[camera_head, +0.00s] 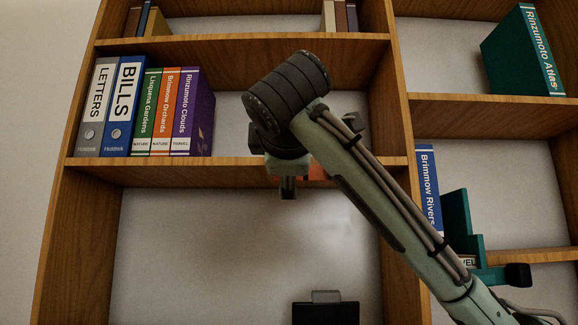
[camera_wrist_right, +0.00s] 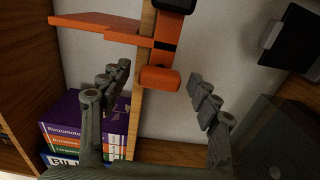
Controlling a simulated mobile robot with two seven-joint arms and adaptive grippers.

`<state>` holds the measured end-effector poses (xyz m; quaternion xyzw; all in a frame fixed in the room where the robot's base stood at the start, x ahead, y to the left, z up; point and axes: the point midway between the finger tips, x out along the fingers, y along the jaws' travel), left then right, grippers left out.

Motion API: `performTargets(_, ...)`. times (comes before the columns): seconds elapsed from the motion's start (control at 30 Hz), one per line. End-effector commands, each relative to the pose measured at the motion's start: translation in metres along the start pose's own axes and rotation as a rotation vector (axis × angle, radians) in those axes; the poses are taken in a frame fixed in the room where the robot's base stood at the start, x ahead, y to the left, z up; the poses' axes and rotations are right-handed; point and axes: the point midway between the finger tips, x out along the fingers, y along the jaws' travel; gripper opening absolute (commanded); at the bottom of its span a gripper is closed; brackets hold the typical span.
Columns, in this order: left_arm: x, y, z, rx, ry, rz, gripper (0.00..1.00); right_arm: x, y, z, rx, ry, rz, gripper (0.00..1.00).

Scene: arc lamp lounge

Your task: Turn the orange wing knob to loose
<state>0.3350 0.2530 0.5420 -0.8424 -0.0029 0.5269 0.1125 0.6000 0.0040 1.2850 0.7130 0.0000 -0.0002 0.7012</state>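The orange wing knob (camera_wrist_right: 160,79) shows in the right wrist view as a rounded orange block at the shelf edge, below an orange bracket (camera_wrist_right: 105,27) with a dark band. In the head view only a small orange patch (camera_head: 316,172) shows beside my right arm; the rest is hidden. My right gripper (camera_wrist_right: 158,80) is open, with one finger on each side of the knob and a visible gap to both. In the head view this gripper (camera_head: 288,188) is mostly hidden behind its wrist. My left gripper is in neither view. The knob's setting cannot be read.
Several books and binders (camera_head: 150,110) stand on the shelf (camera_head: 110,163) to the left. A teal bracket (camera_head: 458,225) with a dark knob (camera_head: 517,274) is at the right. A black object (camera_head: 325,313) is below. The bay beneath the shelf is otherwise clear.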

Motion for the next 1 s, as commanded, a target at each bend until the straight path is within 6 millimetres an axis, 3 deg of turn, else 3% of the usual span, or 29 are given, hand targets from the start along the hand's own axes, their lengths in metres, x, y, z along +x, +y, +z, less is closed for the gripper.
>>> performTargets(0.33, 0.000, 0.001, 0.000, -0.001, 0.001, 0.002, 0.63, -0.009, 0.001, -0.001, -0.002, 0.003, 0.003, 0.62)
performTargets(0.47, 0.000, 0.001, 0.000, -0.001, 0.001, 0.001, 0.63, -0.030, 0.001, -0.001, -0.002, 0.004, 0.004, 0.62)
performTargets(0.67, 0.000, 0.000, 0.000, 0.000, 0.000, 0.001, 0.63, -0.079, 0.003, -0.001, -0.003, 0.003, 0.009, 0.62)
performTargets(1.0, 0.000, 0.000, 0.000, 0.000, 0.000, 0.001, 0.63, -0.103, 0.001, 0.001, -0.001, 0.000, 0.004, 0.62)
